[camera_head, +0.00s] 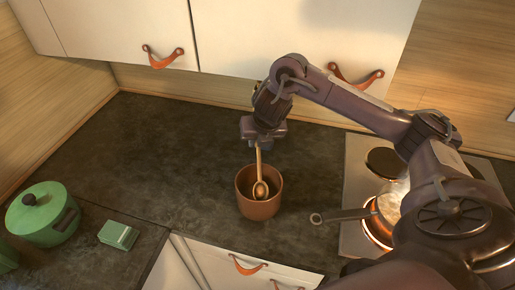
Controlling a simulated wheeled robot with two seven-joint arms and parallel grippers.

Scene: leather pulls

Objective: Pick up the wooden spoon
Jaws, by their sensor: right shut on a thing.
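The wooden spoon (260,188) hangs upright with its bowl end down, in front of the inside of a terracotta pot (258,208). I cannot tell whether the bowl end is inside the pot or just above it. My right gripper (259,143) is above the pot, pointing down, and is shut on the upper end of the spoon's handle. The fingertips are small and dark in this view. My left gripper is not in view.
A green lidded pot (43,214) and a small green box (118,235) stand at left. White cabinets (300,40) hang behind; the counter's left middle is clear.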

